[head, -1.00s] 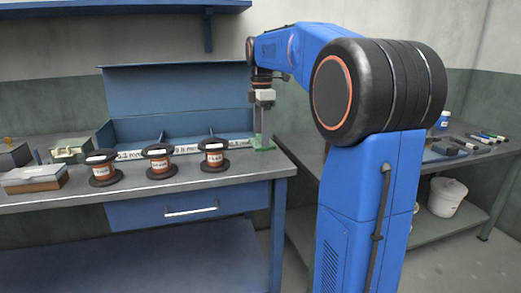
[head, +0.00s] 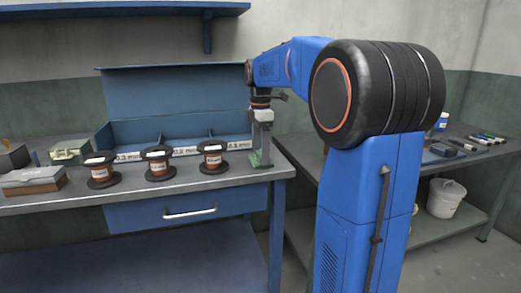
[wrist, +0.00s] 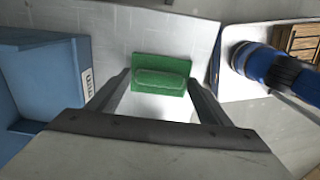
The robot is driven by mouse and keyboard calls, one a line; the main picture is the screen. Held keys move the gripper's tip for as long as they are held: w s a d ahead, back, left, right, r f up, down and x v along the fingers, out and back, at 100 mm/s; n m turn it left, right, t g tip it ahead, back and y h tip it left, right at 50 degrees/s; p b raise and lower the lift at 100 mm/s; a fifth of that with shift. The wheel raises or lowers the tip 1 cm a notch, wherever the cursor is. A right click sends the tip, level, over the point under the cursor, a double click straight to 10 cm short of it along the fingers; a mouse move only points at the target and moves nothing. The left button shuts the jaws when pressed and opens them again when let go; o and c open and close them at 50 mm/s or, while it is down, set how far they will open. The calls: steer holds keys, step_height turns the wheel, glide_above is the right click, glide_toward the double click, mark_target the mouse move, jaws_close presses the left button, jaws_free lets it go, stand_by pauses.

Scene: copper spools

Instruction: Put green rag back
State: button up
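The green rag (head: 259,162) is at the right end of the blue bench, near its front corner, right of the rightmost copper spool. My gripper (head: 262,150) points straight down over it. In the wrist view the rag (wrist: 160,66) is a flat green piece with a raised ridge, and my gripper's fingers (wrist: 158,84) stand on either side of that ridge, close to its ends. The rag has moved along with the fingers, so they appear shut on it. I cannot tell whether its underside touches the bench.
Copper spools (head: 213,160) stand in front of a blue compartment box (head: 125,135) with labels and a raised lid. Tins and boxes (head: 35,178) are at the left. A second table (head: 440,165) at the right holds markers; a white bucket (head: 446,198) is below it.

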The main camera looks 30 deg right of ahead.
steer(key=shift+o, duration=0.4)
step_height(320, 180, up, 12)
steer(key=shift+r, duration=0.15)
stand_by(0.3)
steer(key=s+a+f+m+t, duration=0.1)
steer(key=s+a+f+m, duration=0.35)
steer(key=s, duration=0.35)
steer(key=s+a+f+m+t, duration=0.1)
steer(key=s+a+f+m, duration=0.2)
steer(key=s+a+f, duration=0.3)
steer(key=s+a+f+m+t, duration=0.1)
steer(key=s+a+f+m, duration=0.1)
steer(key=s+f, duration=0.6)
steer(key=s+a+f+m+t, duration=0.1)
steer(key=s+a+f+m, duration=0.2)
steer(key=s+f+m, duration=0.2)
steer(key=s+f, duration=0.2)
steer(key=s, duration=0.1)
steer(key=shift+a+f+t, duration=0.15)
steer(key=shift+f+t, duration=0.25)
